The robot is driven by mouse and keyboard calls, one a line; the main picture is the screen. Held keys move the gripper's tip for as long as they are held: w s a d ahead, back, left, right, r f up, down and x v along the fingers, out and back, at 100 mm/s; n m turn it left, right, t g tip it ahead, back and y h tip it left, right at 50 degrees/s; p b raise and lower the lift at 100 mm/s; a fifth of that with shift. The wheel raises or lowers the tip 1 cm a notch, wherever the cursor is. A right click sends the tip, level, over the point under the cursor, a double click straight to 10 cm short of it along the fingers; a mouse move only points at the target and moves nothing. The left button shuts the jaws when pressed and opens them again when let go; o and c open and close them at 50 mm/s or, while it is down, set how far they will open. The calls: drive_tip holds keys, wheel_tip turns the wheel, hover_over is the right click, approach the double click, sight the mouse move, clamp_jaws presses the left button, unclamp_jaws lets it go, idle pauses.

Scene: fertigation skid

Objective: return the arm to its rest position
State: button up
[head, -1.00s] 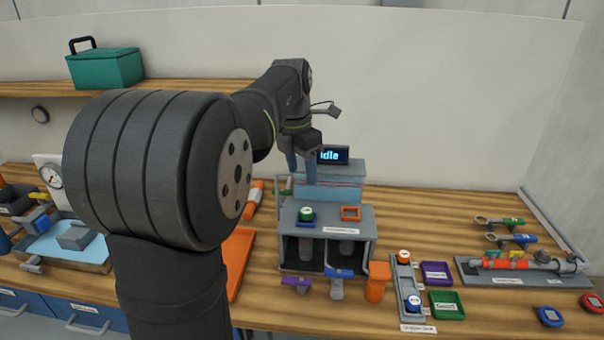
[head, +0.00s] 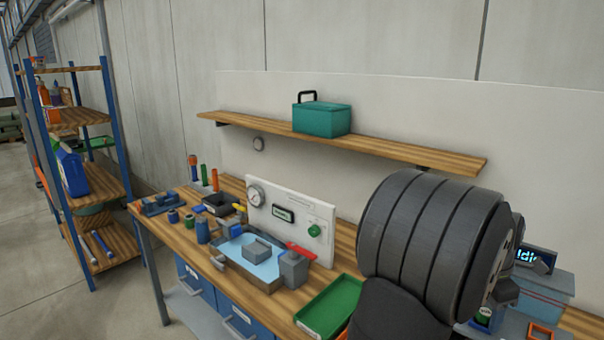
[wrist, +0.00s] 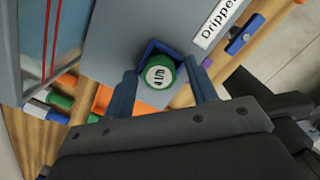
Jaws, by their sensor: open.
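My gripper (wrist: 161,78) shows in the wrist view with its two blue fingers apart. A round green-capped piece (wrist: 158,78) with a white marked top sits in a blue square holder (wrist: 152,47) on a grey surface. It appears between the fingers in the picture; I see no finger closed on it. In the head view my large dark arm joint fills the right side and hides most of the gripper. The green piece (head: 483,318) shows in part at the lower right.
The bench holds a white gauge panel (head: 290,222), a blue-lined tray (head: 270,286) and a green tray (head: 331,309). A wall shelf (head: 390,151) carries a teal box (head: 322,118). A shelving rack (head: 92,118) stands at left. An idle display (head: 528,256) is at right.

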wheel_tip(320, 180, up, 4)
drive_tip(key=shift+r, duration=0.1)
idle(0.4)
